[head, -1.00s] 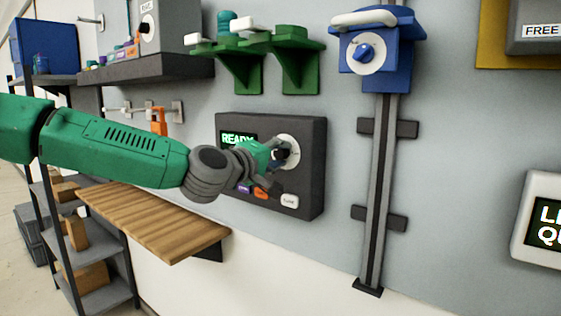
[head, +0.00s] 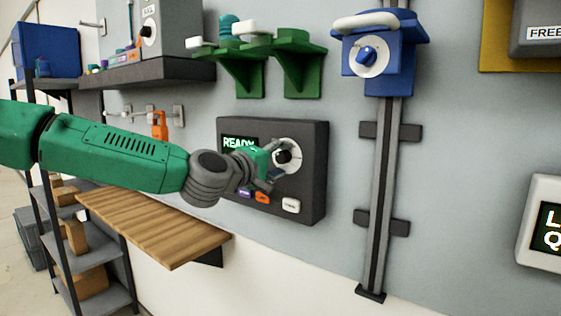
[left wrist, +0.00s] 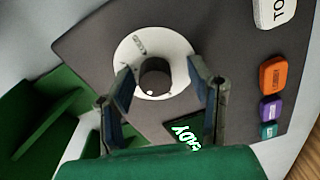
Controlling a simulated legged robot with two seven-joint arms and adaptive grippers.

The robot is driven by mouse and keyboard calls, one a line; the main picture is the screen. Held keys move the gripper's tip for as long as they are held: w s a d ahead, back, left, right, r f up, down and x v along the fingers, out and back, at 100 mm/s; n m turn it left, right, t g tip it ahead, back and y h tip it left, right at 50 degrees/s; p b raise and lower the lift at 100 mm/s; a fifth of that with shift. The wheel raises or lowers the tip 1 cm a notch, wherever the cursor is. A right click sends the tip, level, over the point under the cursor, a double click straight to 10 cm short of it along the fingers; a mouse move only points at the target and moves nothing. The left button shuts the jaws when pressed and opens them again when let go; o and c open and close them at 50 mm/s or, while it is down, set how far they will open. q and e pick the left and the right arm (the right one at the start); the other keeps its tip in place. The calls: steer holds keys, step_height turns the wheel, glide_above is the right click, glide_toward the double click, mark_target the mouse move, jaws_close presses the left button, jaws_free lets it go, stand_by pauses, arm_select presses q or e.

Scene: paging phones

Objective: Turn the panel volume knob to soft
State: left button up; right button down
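The dark panel (head: 310,190) is on the wall, with a screen (head: 238,143) reading "READY". Its black volume knob (head: 284,157) sits on a white dial disc (head: 293,164). In the left wrist view the knob (left wrist: 155,78) shows between my fingertips, with a small white dot near its lower edge. The dial's lettering is too small to read surely. My left gripper (head: 275,170) is open in front of the panel; its fingers (left wrist: 160,80) are apart on either side of the knob, with visible gaps. My right gripper is not in view.
Purple, orange and white buttons sit below the dial, the orange one (head: 262,198) near my gripper. A green bracket shelf (head: 300,55) is above the panel, a wooden shelf (head: 150,225) lower left. A blue phone unit (head: 385,65) on a rail (head: 380,200) stands right.

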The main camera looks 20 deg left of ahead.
arm_select(q)
steer(key=shift+s+a+r, duration=0.1)
steer(key=shift+s+a, duration=0.05)
steer(key=shift+s, duration=0.3)
steer(key=v, duration=1.1)
